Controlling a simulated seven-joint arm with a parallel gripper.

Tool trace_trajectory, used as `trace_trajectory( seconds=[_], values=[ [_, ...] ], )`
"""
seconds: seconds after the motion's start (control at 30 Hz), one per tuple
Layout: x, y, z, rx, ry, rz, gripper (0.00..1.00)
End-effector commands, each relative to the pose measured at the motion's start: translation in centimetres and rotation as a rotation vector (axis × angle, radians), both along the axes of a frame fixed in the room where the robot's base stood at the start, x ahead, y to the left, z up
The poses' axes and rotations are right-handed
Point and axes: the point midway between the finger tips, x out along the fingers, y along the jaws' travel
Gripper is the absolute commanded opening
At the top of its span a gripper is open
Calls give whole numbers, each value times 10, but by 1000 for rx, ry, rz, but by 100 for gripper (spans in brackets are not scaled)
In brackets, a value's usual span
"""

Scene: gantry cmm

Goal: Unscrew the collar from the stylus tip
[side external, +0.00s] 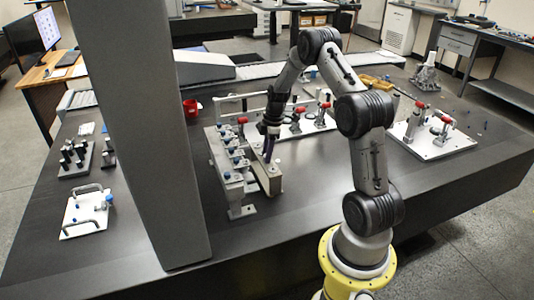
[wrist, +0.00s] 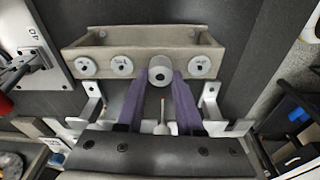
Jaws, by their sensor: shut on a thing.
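In the wrist view, a round grey collar (wrist: 160,63) with a dark central hole sits between the tips of my gripper's two purple fingers (wrist: 163,78). The gripper is shut on it. The collar looks larger and nearer than the pale discs beside it. A thin pale stem with a small reddish tip (wrist: 161,128) stands between the fingers lower in the picture; I cannot tell whether it is the stylus tip. In the side view my gripper (side external: 268,157) points down at the fixture, and the collar is too small to make out.
A beige open box (wrist: 140,37) carries several pale discs along its edge. A rack (side external: 231,160) with blue-topped parts stands left of the gripper. A thick grey column (side external: 140,130) rises further left. A plate with red-handled clamps (side external: 435,133) lies at right.

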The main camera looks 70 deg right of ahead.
Motion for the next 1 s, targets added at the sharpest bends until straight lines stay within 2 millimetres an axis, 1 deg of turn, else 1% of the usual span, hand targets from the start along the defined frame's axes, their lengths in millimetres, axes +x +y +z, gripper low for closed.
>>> trace_trajectory(
  seconds=[0.03,0.17,0.4,0.5,0.77,0.8,0.97,1.0],
  values=[
    [-3,6,-4,17,12,2,0],
    [-3,6,-4,17,13,64,0],
    [-4,5,-4,17,12,362,0],
    [-4,5,-4,17,12,434,0],
    [-5,5,-4,18,14,453,0],
    [-5,5,-4,18,14,452,41],
    [-4,4,-3,15,11,450,70],
    [-4,3,-3,12,11,450,71]
  ],
)
